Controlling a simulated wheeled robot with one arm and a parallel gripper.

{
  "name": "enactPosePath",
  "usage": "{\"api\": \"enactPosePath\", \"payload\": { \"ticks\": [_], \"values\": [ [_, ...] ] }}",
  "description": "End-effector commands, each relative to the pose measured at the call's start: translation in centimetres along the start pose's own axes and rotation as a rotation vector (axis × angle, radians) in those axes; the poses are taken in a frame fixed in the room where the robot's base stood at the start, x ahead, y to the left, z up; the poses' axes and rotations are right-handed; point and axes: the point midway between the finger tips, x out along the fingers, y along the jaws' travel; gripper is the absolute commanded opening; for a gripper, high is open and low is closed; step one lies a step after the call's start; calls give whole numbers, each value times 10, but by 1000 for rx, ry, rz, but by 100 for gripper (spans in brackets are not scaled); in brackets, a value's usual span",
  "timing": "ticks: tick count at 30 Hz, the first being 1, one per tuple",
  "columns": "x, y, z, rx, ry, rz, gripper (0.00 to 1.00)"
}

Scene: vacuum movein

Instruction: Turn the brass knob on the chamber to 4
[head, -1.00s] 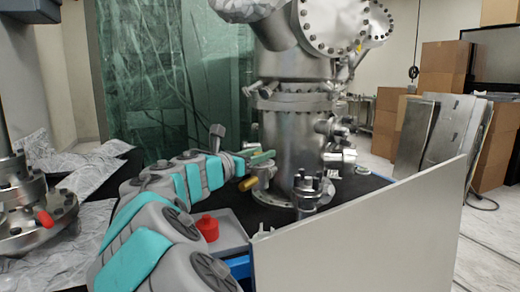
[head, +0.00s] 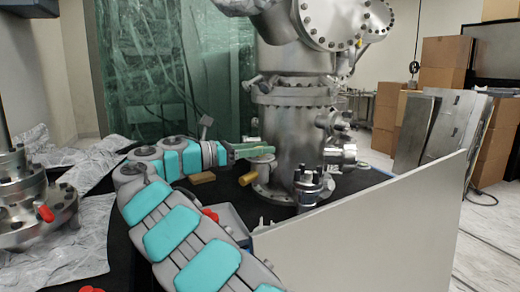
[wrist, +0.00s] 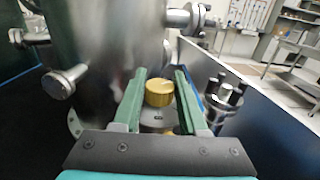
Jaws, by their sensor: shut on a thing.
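The steel chamber (head: 288,125) stands upright on the dark table. The round brass knob (wrist: 159,93) shows in the wrist view between the two green fingers of my gripper (wrist: 158,100), above a grey disc with a small dark mark. My gripper is shut on the knob. In the head view my gripper (head: 262,150) reaches in from the left against the chamber's lower side, and its fingers hide the knob there. A brass cylinder (head: 247,180) sticks out to the left just below the fingers. The number at the knob cannot be read.
A pale upright panel (head: 365,225) stands at the front right. A bolted steel flange (head: 30,205) with a red part is at the left beside crumpled foil. A flat tan block (head: 202,178) lies below my arm. A steel fitting (wrist: 220,100) is right of my fingers.

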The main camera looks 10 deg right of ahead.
Motion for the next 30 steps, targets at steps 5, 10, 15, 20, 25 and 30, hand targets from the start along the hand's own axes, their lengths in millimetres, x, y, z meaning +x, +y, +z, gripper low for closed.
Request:
{"api": "enactPosePath", "payload": {
  "ticks": [5, 10, 15, 20, 25, 30],
  "values": [
    [1, 0, -1, -1, 2, -37, 0],
    [1, 0, 0, 0, 0, -55, 0],
    [0, 1, 1, 1, -1, -62, 0],
    [0, 0, 1, 1, -1, -64, 0],
    [0, 0, 1, 1, -2, -63, 0],
    [0, 0, 1, 1, -2, -63, 56]
  ]
}}
